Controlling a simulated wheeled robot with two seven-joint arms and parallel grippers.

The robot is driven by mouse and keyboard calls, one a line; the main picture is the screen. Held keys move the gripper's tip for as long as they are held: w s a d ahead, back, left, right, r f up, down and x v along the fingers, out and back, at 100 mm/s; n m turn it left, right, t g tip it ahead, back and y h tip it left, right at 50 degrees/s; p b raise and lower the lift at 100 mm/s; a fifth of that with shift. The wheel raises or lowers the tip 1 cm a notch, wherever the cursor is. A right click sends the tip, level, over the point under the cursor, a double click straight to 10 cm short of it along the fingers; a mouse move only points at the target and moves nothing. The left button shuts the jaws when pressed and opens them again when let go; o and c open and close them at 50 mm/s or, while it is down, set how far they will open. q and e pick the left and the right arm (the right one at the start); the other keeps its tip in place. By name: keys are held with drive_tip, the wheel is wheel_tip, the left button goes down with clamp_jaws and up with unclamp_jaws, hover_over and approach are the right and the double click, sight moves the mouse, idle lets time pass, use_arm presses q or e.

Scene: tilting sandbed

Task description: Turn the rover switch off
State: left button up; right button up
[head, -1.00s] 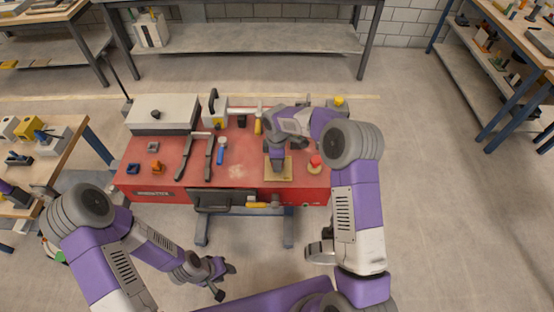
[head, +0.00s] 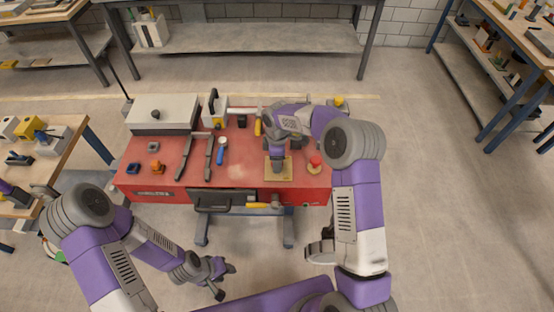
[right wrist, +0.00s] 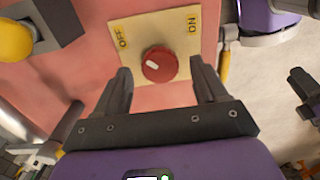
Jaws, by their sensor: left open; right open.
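The rover switch is a round red knob (right wrist: 159,65) with a white mark on its left part, toward the OFF label. It sits on a pale yellow plate (right wrist: 150,25) lettered OFF at left and ON at right. In the head view the plate (head: 286,174) lies on the red bench top, and my right gripper (head: 278,168) hides the knob. In the right wrist view my right gripper (right wrist: 162,88) is open, its fingers apart on either side of the knob, with no clear contact. My left gripper (head: 226,280) is open and empty, low in front of the bench.
A red push button (head: 315,162) stands just right of the plate. The red bench (head: 200,150) also carries a grey box (head: 160,112), dark levers (head: 208,155) and a blue-handled tool (head: 221,152). The floor right of the bench is clear.

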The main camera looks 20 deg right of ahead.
wheel_tip(320, 180, up, 6)
drive_tip(key=shift+r, duration=0.2)
idle(0.5)
